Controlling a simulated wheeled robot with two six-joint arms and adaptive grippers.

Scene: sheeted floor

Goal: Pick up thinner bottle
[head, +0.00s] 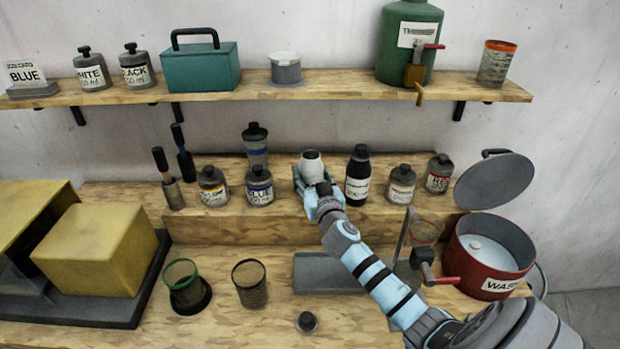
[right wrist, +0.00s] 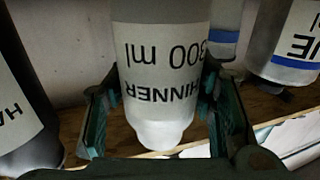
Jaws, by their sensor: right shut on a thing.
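My left gripper is not in view.
A dark bottle (head: 357,178) stands close on the right, and a blue-labelled bottle (head: 260,187) on the left. A wooden shelf (head: 340,92) runs above. A red pot (head: 462,262) with a raised lid (head: 494,181) stands at the right. A grey tray (head: 330,273) lies in front.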

